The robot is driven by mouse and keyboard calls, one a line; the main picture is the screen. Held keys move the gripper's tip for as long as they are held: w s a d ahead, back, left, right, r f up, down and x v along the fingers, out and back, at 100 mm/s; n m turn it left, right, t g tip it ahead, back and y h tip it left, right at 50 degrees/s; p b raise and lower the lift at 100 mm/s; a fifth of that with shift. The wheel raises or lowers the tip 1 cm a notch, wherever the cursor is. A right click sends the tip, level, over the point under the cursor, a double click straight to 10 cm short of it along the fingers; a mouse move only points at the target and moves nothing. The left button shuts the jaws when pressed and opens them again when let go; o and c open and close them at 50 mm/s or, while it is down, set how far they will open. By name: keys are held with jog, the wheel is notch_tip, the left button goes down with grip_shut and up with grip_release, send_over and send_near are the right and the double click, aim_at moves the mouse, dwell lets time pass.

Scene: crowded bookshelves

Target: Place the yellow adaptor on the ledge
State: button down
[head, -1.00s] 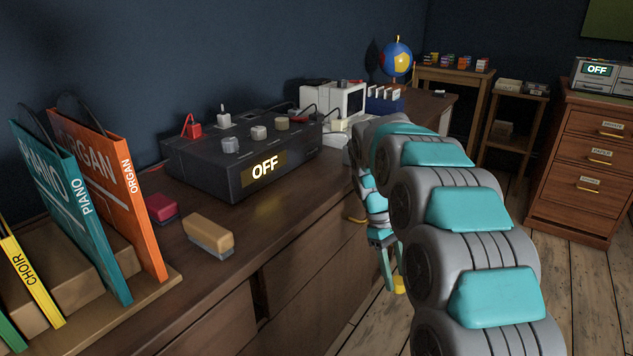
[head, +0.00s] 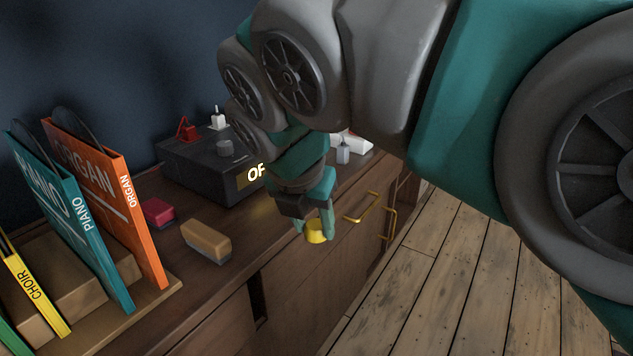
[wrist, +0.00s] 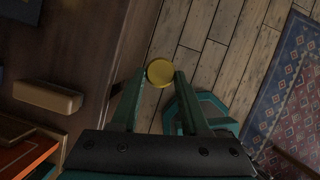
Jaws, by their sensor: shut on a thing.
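The yellow adaptor (head: 316,237) is a small round piece held between the fingertips of my gripper (head: 315,228). In the wrist view the adaptor (wrist: 160,73) shows as a yellow disc between the two teal fingers (wrist: 160,85), with floor behind it. My gripper points down and hangs just beyond the front edge of the brown cabinet top (head: 262,232), near the cabinet's front. I cannot tell which surface is the ledge.
A dark box with a lit OFF display (head: 235,165) stands on the cabinet, partly hidden by my arm. A tan eraser-like block (head: 206,240) and a red one (head: 158,212) lie left of it. Upright ORGAN (head: 105,190) and PIANO (head: 65,205) books stand far left. Brass handles (head: 362,208) stick out.

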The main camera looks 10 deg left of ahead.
jog(key=shift+a+r, duration=0.1)
jog(key=shift+a, duration=0.05)
jog(key=w+a, duration=0.2)
jog(key=w, duration=0.2)
jog(key=w+a+f, duration=0.1)
jog(key=w+a, duration=0.2)
jog(key=w, duration=0.2)
jog(key=w+a, duration=0.3)
jog(key=w, duration=0.1)
jog(key=shift+w+a+f, duration=0.15)
jog(key=shift+a+f, duration=0.1)
jog(key=shift+f, duration=1.7)
jog(key=shift+c, duration=2)
grip_release()
jog(key=shift+f, duration=0.15)
jog(key=p+v, duration=0.1)
jog(key=v, duration=1.1)
jog(key=shift+d, duration=0.15)
